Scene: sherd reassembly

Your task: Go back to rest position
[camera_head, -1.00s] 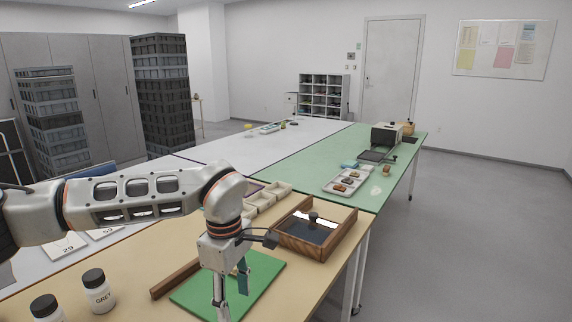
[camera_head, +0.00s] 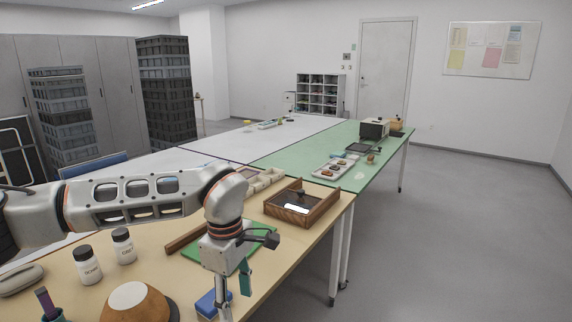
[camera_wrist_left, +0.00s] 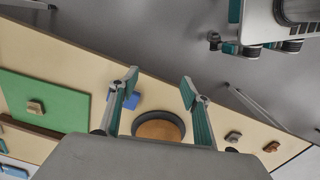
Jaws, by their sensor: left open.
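My left arm reaches in from the left in the head view. Its gripper (camera_head: 235,290) points down over the near part of the tan worktable (camera_head: 285,245), in front of the green mat (camera_head: 203,254). In the left wrist view the gripper (camera_wrist_left: 160,88) shows two spread fingers with nothing between them. My right gripper is not seen.
Two labelled jars (camera_head: 87,265) stand at left. A wooden tray with dark filling (camera_head: 301,206) is at the table's right edge. A small brown piece (camera_wrist_left: 36,107) lies on the green mat. Others (camera_wrist_left: 232,136) lie near the table edge. Open floor (camera_head: 430,230) lies to the right.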

